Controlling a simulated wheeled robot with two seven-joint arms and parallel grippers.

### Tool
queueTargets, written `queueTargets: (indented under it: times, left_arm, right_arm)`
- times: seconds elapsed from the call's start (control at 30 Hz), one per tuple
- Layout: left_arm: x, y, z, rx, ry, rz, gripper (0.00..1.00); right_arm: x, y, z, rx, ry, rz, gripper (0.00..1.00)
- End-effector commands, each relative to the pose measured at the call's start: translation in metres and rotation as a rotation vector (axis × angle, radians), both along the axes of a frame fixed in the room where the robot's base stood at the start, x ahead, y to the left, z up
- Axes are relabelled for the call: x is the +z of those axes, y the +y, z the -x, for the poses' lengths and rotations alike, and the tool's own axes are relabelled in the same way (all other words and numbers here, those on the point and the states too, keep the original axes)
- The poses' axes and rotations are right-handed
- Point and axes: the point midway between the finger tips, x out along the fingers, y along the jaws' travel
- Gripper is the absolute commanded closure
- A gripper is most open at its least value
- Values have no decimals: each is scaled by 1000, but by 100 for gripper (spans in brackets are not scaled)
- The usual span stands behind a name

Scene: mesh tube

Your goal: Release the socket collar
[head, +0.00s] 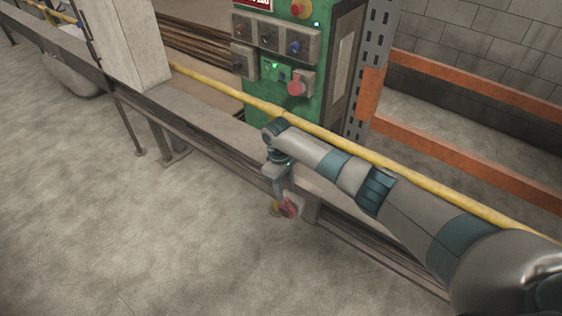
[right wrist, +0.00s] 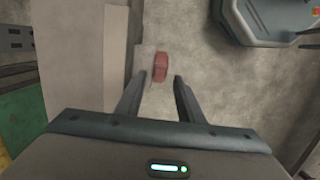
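A small red part (head: 291,207), which looks like the socket collar, sits low on the front side of the long bench. A bit of yellow shows beside it. In the right wrist view the red part (right wrist: 160,67) lies between the fingertips, on a pale block, with a gap on each side. My right gripper (head: 285,194) points down over it; its fingers (right wrist: 160,82) are apart and no grip shows. In the head view the gripper partly hides the red part and its mounting. My left gripper is not in view.
A yellow rail (head: 415,178) runs along the bench, just behind my right arm. A green control panel (head: 270,80) with knobs and a red button (head: 296,88) stands behind it. Orange beams (head: 470,160) are at right. The concrete floor (head: 130,240) in front is clear.

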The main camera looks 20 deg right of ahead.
Motion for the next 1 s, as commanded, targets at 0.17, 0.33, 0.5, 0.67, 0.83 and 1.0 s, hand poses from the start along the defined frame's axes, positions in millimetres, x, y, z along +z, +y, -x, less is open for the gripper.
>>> queueTargets:
  times: [0.17, 0.33, 0.5, 0.67, 0.83, 1.0]
  left_arm:
    - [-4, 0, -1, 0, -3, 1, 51]
    - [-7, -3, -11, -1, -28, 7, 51]
    - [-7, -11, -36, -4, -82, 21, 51]
    - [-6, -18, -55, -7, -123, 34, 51]
    - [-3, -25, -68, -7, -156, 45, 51]
    - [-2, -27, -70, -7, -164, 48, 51]
  right_arm:
    - [30, 2, -4, 1, -3, -1, 66]
    - [64, 5, -7, 0, -4, 0, 66]
    - [99, 8, -11, 0, -4, -1, 66]
    - [125, 10, -14, 0, -3, -1, 66]
    - [143, 11, -15, 0, -2, 0, 66]
    - [149, 12, -15, 0, -1, 1, 66]
